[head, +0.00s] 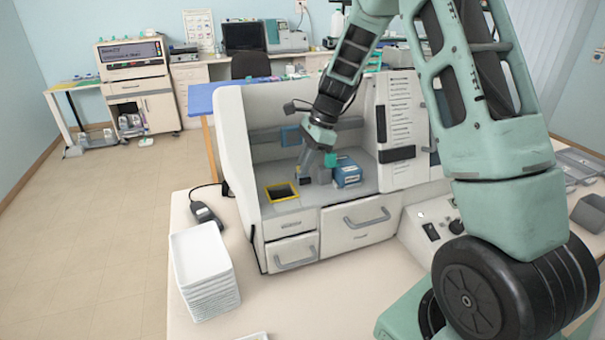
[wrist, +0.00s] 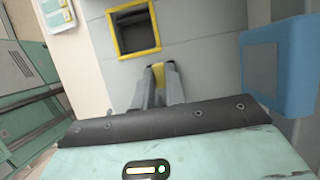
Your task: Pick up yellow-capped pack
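In the wrist view, the yellow cap of the yellow-capped pack (wrist: 160,74) shows between the two fingers of my gripper (wrist: 159,84). The fingers lie close against it on both sides, with no clear gap. The pack's body is mostly hidden by the fingers and the wrist. In the head view, my gripper (head: 304,172) reaches down into the white cabinet, close to its floor, between a yellow-framed opening and a blue box. I cannot tell whether the pack touches the floor.
The yellow-framed dark opening (head: 282,192) is just left of my gripper; it also shows in the wrist view (wrist: 135,33). A blue box (head: 347,173) stands close on the right. The cabinet's white side wall (head: 236,150) bounds the left. White trays (head: 203,270) are stacked outside.

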